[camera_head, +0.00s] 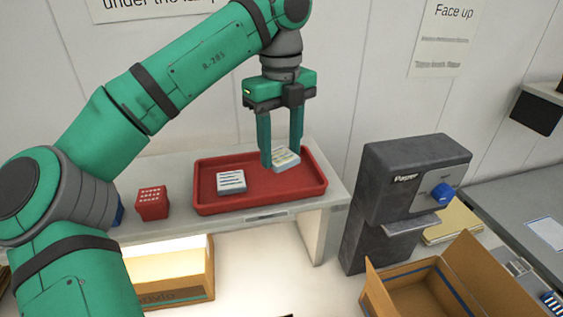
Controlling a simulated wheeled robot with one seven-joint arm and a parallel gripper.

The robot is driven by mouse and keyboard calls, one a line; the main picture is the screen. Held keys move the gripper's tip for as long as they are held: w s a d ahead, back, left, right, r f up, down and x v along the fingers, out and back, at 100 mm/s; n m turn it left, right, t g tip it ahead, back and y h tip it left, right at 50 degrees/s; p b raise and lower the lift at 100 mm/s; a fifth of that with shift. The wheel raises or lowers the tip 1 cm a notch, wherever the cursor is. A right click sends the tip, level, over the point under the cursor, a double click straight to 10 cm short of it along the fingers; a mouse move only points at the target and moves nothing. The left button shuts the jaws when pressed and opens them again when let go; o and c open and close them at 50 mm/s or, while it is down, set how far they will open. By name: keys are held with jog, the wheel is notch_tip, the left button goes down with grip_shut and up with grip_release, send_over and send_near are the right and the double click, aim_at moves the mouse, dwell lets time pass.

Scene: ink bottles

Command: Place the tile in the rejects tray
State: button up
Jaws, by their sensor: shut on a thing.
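A red tray (273,200) stands on a grey raised shelf. A pale tile (287,160) with yellowish markings is between the fingers of my gripper (281,158), over the right half of the tray. My gripper points down and is shut on this tile. The fingers hide part of it, and I cannot tell whether it touches the tray floor. A second white tile (231,181) with dark lines lies in the left half of the tray.
A small red block (152,203) with white marks stands left of the tray. A dark grey machine (400,190) with a blue knob stands to the right. An open cardboard box (445,285) is at the front right, another (190,291) under the shelf.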

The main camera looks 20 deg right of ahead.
aim_at(285, 151)
jog(key=shift+w+d+f, duration=0.5)
jog(key=shift+d+f, duration=0.2)
jog(key=shift+f, duration=0.2)
jog(key=shift+w+f, duration=0.1)
jog(key=shift+f, duration=1.5)
jog(key=shift+a+f, duration=0.1)
jog(key=shift+f, duration=0.05)
jog(key=o, duration=1.1)
jog(key=shift+w, duration=0.1)
notch_tip(285, 151, up, 12)
jog(key=shift+r, duration=0.2)
